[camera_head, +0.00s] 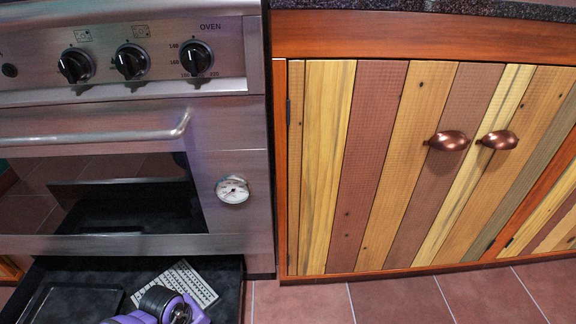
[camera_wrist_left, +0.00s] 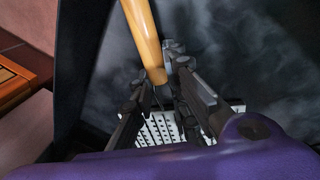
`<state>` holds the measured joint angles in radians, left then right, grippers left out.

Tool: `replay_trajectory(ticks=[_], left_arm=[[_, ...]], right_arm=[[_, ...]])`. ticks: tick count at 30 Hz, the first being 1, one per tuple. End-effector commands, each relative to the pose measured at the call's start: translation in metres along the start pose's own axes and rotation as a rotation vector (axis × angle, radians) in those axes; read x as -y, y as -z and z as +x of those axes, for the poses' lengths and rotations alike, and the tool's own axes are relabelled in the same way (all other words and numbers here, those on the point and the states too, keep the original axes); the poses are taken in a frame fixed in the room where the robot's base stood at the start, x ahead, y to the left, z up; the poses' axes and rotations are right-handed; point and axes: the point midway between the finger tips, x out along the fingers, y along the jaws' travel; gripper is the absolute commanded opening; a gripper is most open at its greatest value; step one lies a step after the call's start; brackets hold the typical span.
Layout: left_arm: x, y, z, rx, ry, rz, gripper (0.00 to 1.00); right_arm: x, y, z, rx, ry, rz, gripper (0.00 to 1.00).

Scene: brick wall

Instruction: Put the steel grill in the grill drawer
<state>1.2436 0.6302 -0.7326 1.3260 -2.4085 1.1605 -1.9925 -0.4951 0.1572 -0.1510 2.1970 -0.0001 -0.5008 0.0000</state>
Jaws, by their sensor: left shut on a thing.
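The grill drawer (camera_head: 232,292) is pulled out below the oven, dark inside. A pale perforated plate, the steel grill (camera_head: 188,284), shows in the drawer area. It also shows in the left wrist view (camera_wrist_left: 160,129), behind and between the fingers. My purple left gripper (camera_head: 165,304) is at the drawer, at the grill's lower left in the head view, shut on the grill. Its dark fingers also show in the left wrist view (camera_wrist_left: 165,92). The fingers cover part of the grill; whether it rests on the drawer floor cannot be told. My right gripper is out of view.
A wooden rod or handle (camera_wrist_left: 143,35) ends near my fingertips; whether it joins the grill is unclear. A dark flat tray (camera_head: 70,304) lies at the drawer's left. The oven front (camera_head: 240,140) stands above, a striped wooden cabinet (camera_head: 330,170) to the right. Tiled floor (camera_head: 400,300) is clear.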

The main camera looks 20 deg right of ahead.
Motion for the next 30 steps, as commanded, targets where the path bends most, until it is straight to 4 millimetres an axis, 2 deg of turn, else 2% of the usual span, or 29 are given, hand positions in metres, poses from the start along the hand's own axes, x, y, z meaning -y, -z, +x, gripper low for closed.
replay_trajectory(ticks=[2, 3, 7, 15, 19, 23, 30], left_arm=[[-0.001, -0.001, -0.001, 0.001, -0.001, 0.001, 0.0], [0.0, -0.001, 0.0, 0.003, 0.0, 0.0, 0.18], [0.0, -0.001, 0.0, 0.003, 0.0, 0.0, 0.33], [0.0, -0.001, -0.001, 0.002, 0.0, 0.0, 0.33], [0.0, -0.001, -0.009, 0.002, 0.0, 0.001, 0.33], [0.0, 0.0, -0.032, -0.001, 0.0, 0.003, 0.33], [-0.001, 0.0, -0.086, -0.002, 0.0, 0.002, 0.33]], right_arm=[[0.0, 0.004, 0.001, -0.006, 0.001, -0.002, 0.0], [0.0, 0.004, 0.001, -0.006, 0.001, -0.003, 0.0], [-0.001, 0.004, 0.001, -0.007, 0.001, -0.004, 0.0], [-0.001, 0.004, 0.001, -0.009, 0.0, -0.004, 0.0], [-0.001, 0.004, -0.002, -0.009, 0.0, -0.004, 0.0], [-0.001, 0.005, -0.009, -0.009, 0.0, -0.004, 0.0], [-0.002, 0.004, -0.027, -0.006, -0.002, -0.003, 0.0]])
